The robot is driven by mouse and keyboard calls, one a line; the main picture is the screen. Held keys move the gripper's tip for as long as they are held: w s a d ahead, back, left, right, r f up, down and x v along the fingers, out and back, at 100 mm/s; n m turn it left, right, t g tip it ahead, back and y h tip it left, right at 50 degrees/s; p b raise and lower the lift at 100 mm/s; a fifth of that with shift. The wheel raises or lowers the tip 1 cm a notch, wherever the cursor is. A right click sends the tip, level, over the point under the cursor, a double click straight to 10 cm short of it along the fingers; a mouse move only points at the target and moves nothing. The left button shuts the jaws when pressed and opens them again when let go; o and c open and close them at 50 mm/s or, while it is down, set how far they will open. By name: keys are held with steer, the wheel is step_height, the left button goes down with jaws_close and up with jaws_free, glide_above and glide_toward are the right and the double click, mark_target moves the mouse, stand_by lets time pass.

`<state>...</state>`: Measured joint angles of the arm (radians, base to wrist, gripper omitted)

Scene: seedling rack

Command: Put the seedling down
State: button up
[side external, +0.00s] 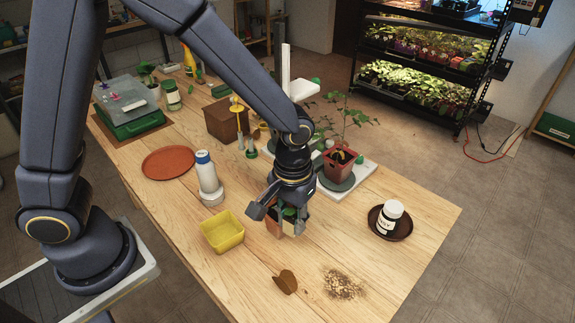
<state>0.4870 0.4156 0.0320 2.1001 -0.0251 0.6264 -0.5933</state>
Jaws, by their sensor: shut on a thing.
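My gripper (284,215) points down over the middle of the wooden table, to the right of a yellow square pot. It is shut on the seedling (272,224), of which a small orange-brown pot and a bit of green show between the fingers. The fingers and wrist hide most of it. I cannot tell whether the pot's base touches the table (400,277).
The yellow pot (222,232) and a white bottle (208,178) stand left of my gripper. A potted plant (340,163) stands behind it. Spilled soil (343,283) and a brown leaf-like piece (286,282) lie in front.

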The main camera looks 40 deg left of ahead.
steer(key=s+d+m, duration=0.2)
steer(key=d, duration=0.5)
glide_above(357, 274)
steer(key=f, duration=0.5)
steer(key=s+f, duration=0.1)
steer(key=f, duration=0.2)
steer(key=shift+a+f, duration=0.25)
steer(key=shift+f, duration=0.1)
steer(key=shift+w+d+f, duration=0.2)
steer(key=shift+w+f, duration=0.15)
steer(key=shift+f, duration=0.1)
steer(key=shift+w+f, duration=0.15)
steer(key=shift+f, duration=1.55)
steer(key=o, duration=0.9)
steer(key=shift+f, duration=0.15)
steer(key=shift+o, duration=0.2)
